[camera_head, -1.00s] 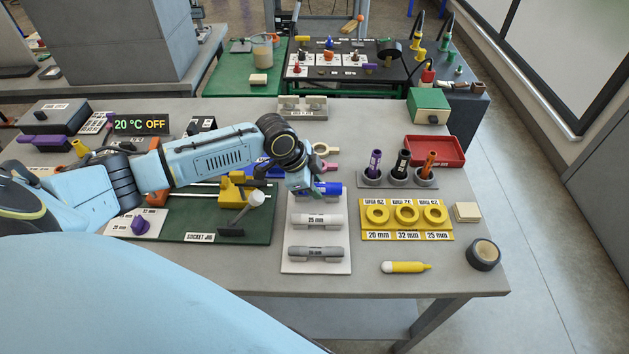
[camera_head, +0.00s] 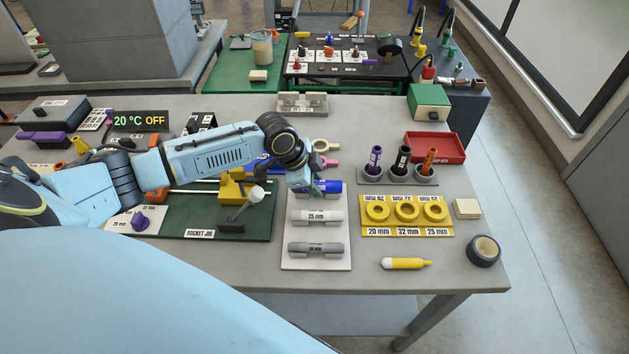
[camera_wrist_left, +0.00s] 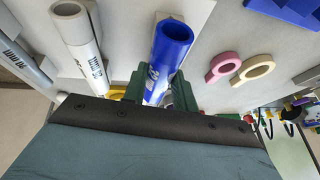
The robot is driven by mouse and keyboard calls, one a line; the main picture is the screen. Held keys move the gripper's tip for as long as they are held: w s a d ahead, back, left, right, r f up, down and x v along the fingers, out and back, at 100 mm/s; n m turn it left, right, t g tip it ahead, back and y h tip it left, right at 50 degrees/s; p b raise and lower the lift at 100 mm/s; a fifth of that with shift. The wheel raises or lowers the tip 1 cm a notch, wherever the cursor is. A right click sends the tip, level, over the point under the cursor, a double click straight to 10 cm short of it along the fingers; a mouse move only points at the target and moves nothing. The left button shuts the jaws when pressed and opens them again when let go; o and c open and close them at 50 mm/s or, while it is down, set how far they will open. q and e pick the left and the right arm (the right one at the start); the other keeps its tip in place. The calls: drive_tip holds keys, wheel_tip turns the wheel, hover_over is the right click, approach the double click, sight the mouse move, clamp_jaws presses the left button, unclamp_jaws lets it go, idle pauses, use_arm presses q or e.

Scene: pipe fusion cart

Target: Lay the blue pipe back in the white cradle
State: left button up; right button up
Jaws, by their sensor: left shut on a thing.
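The blue pipe (camera_head: 328,186) is at the far end of the white cradle board (camera_head: 316,264), above or in its far place; I cannot tell if it rests there. My left gripper (camera_head: 308,187) is shut on it, at the pipe's left part in the head view. In the left wrist view the blue pipe (camera_wrist_left: 168,50) lies between the green fingers of my left gripper (camera_wrist_left: 158,92), its open end showing. The white 25 mm pipe (camera_head: 317,216) and a grey pipe (camera_head: 316,249) lie in the nearer places. My right gripper is not in view.
Right of the board is a yellow rack with rings (camera_head: 406,231). Behind it stand several coloured tools in grey holders (camera_head: 398,178). The green socket jig (camera_head: 192,228) is on the left. Pink and cream rings (camera_head: 325,146) lie behind the board.

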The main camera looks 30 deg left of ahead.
use_arm(q)
drive_tip(key=shift+f, duration=0.2)
idle(0.6)
drive_tip(key=o, duration=1)
drive_tip(key=shift+o, duration=0.2)
drive_tip(key=shift+r, duration=0.1)
drive_tip(key=p+v, duration=0.1)
drive_tip(key=v, duration=1.2)
